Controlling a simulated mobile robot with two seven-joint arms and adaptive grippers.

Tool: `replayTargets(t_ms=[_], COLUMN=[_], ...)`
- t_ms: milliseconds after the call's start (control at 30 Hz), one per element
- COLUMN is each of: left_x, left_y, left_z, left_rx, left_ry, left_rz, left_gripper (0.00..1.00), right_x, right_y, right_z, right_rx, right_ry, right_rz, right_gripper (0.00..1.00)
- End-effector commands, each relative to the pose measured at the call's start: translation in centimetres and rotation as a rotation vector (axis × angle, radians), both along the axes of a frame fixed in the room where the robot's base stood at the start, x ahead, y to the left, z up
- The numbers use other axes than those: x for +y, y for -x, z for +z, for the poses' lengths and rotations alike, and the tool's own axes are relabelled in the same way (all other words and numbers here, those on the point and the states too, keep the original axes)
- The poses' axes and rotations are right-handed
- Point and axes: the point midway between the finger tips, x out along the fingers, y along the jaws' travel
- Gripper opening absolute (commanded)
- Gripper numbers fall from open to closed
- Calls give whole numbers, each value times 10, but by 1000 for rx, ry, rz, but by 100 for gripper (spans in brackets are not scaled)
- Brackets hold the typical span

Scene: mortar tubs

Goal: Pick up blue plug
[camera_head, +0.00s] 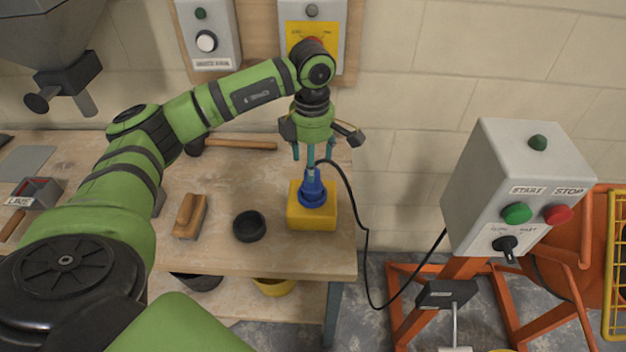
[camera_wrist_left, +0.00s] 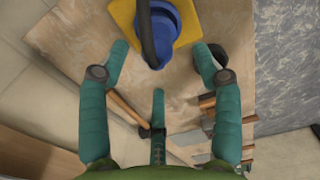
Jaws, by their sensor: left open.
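The blue plug (camera_head: 313,192) stands upright in a yellow socket block (camera_head: 325,216) near the right end of the workbench. A black cable runs from the plug down to the right. My left gripper (camera_head: 312,152) is right above the plug, its teal fingers pointing down and spread. In the left wrist view the blue plug (camera_wrist_left: 178,32) and yellow block (camera_wrist_left: 124,14) lie at the top, just beyond the open fingertips (camera_wrist_left: 160,60). Nothing is held between the fingers. My right gripper is not in view.
A black round cup (camera_head: 249,226) and a wooden-handled tool (camera_head: 190,215) lie left of the block. A hammer (camera_head: 240,144) lies behind. A grey control box (camera_head: 500,190) on an orange frame stands right of the bench. Switch boxes hang on the wall behind.

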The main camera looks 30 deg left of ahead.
Motion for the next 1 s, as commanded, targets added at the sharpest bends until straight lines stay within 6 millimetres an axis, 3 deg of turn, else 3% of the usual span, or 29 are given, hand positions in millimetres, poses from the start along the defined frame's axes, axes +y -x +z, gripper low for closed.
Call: replayTargets(t_ms=[100,233,533,700,1000], left_x=[3,2,2,2,1], left_y=[-2,-2,-3,-3,-3], left_z=[-16,-34,-40,-40,-40], left_rx=[7,3,1,1,0], left_ry=[1,2,3,3,4], left_rz=[1,-2,-2,-2,-2], left_gripper=[65,65,65,0,0], right_x=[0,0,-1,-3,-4], right_y=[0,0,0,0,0], right_z=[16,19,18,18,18], right_rx=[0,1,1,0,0], right_ry=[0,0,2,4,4], right_rz=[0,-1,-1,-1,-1], right_gripper=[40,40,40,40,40])
